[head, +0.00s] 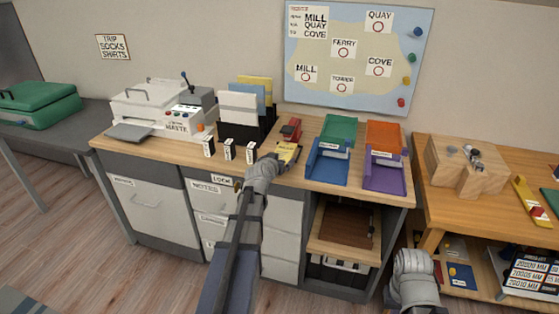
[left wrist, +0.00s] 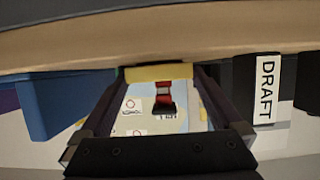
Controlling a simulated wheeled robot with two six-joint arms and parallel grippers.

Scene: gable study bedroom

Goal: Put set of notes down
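In the left wrist view a yellow edge (left wrist: 158,72) spans between the two fingers of my left gripper (left wrist: 158,85) and seems to touch both. Whether the notes rest on the desk or hang just above it, I cannot tell. My right gripper (head: 415,268) is low at the front right, apart from the desk; its fingers are hidden.
A red stapler-like thing (head: 291,129) lies just behind the notes. A blue tray (head: 327,170) and a purple tray (head: 384,174) stand to the right, with green and orange ones behind. Small label blocks (head: 229,149), a file rack and a printer (head: 158,107) stand to the left.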

